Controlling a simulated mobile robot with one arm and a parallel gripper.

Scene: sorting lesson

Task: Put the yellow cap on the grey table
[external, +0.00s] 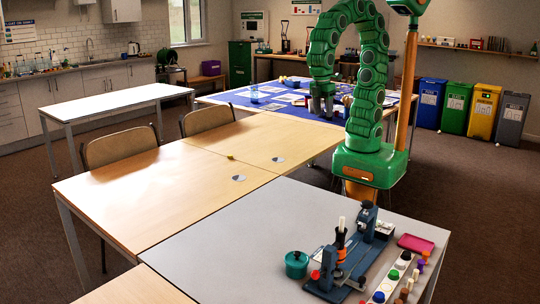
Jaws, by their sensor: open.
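A small yellow piece (230,156) lies on the light wooden table (135,190); it looks like the yellow cap, but is too small to be sure. The grey table (220,245) is in the foreground, its left part bare. My gripper (322,115) is open and points down over the near edge of the blue-covered table (240,100), well behind and to the right of the yellow piece. Whether anything lies between its fingers is too small to tell.
On the grey table stand a blue press-like device (355,245), a teal pot (296,264), a pink tray (415,243) and a rack with several coloured caps (393,275). Two silvery discs (278,159) lie on the wooden tables. Chairs (120,146) stand along the left side.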

